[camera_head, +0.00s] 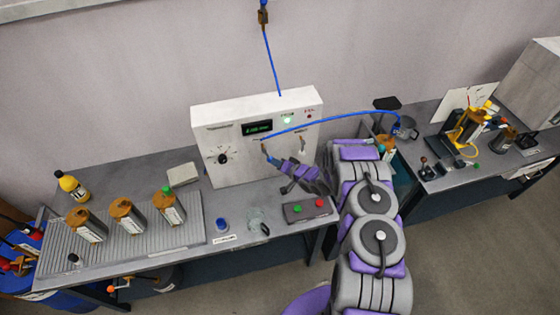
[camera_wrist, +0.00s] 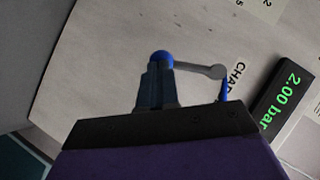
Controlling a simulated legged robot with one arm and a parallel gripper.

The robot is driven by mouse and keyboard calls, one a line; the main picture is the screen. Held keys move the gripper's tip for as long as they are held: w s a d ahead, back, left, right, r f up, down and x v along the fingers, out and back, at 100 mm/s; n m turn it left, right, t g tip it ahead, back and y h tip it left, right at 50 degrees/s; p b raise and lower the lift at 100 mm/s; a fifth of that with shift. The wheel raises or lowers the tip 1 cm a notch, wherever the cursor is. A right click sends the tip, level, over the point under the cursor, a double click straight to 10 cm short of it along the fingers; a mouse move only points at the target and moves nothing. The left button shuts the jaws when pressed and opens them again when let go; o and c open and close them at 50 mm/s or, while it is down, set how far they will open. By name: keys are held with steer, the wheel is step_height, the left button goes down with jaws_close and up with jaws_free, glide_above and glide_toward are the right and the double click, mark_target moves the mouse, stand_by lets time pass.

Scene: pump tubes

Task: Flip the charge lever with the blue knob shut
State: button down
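The charge lever (camera_wrist: 200,69) is a short grey arm on the white panel in the wrist view. Its blue knob (camera_wrist: 161,58) is at its left end, and its round pivot end is to the right beside the partly visible "CHAR" lettering. My gripper (camera_wrist: 160,72) has its dark fingers close together, with the tips right at the knob. They appear to touch it, but the contact is partly hidden. In the head view my gripper (camera_head: 270,157) is at the front of the white pump box (camera_head: 207,120). The lever is too small to make out there.
A green display (camera_wrist: 292,83) reads 2.00 bar. A blue tube (camera_head: 345,121) arcs from the box front to the right bench. Several brown-capped canisters (camera_head: 128,216) stand on a ribbed tray (camera_head: 150,262) at left. A button box (camera_head: 306,211) lies in front of the pump box.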

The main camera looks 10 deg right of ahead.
steer(key=shift+a+f+m+y, duration=0.1)
steer(key=shift+a+m+y, duration=0.05)
steer(key=shift+m+y, duration=0.15)
steer(key=shift+r, duration=0.75)
